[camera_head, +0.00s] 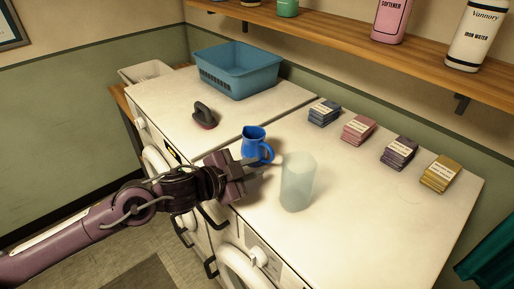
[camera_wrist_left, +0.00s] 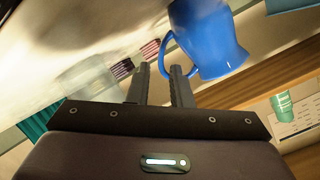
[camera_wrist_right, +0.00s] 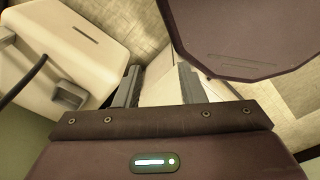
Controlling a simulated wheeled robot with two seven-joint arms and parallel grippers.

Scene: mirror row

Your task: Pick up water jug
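The water jug (camera_head: 255,146) is blue with a looped handle and stands upright on the white machine tops. It also shows large in the left wrist view (camera_wrist_left: 212,42), with its handle close to my fingertips. My left gripper (camera_head: 268,161) is beside the jug, on its near side by the handle. In the left wrist view its fingers (camera_wrist_left: 161,72) are apart, and the handle's edge shows at the gap between the tips. I cannot tell whether they touch it. My right gripper (camera_wrist_right: 160,82) is open and empty, away from the jug.
A frosted translucent cylinder (camera_head: 297,182) stands just right of my left gripper. A dark iron-like object (camera_head: 205,117) and a blue basket (camera_head: 237,70) are farther left. Several card stacks (camera_head: 359,128) line the wall side. A wooden shelf (camera_head: 330,28) with bottles runs above.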

